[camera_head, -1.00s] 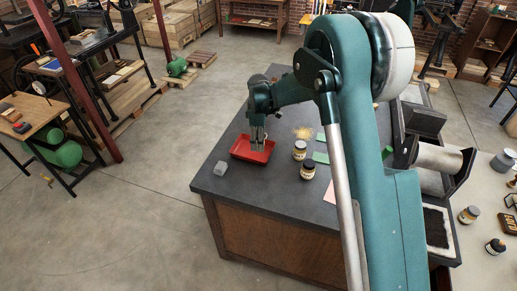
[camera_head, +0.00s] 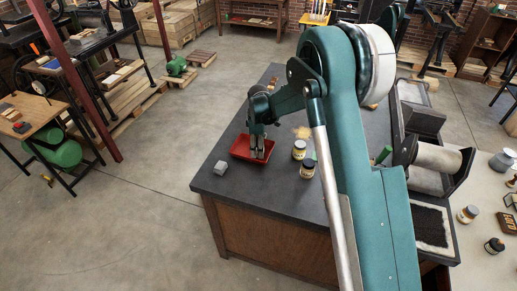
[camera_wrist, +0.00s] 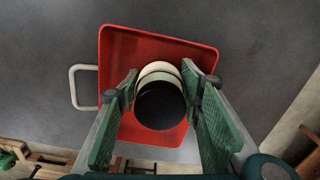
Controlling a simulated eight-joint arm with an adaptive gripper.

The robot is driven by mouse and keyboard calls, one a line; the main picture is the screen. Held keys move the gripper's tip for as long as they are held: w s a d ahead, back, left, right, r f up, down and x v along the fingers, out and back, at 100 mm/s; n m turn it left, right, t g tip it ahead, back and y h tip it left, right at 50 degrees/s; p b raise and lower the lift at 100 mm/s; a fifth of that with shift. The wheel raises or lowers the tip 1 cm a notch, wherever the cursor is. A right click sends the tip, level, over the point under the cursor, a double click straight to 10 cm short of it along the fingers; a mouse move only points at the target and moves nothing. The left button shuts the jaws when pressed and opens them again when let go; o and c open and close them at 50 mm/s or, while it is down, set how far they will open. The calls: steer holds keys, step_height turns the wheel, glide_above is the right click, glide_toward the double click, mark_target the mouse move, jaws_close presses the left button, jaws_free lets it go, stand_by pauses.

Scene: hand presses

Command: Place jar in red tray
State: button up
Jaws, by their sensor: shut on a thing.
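The jar (camera_wrist: 158,75) has a black lid and a pale body. In the wrist view it sits between the two green-padded fingers of my gripper (camera_wrist: 160,105), which is shut on it. The red tray (camera_wrist: 145,47) lies behind and around the jar in that view. In the head view the red tray (camera_head: 240,153) rests on the dark bench top, and my gripper (camera_head: 258,154) points down over it. The held jar is mostly hidden by the fingers in the head view. I cannot tell whether it touches the tray floor.
A press with a roller (camera_head: 437,164) stands to the right.

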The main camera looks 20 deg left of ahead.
steer(key=shift+f, duration=0.15)
steer(key=o, duration=0.7)
steer(key=shift+o, duration=0.2)
step_height(320, 180, up, 12)
steer(key=shift+r+b, duration=0.15)
steer(key=shift+b, duration=0.2)
stand_by(0.7)
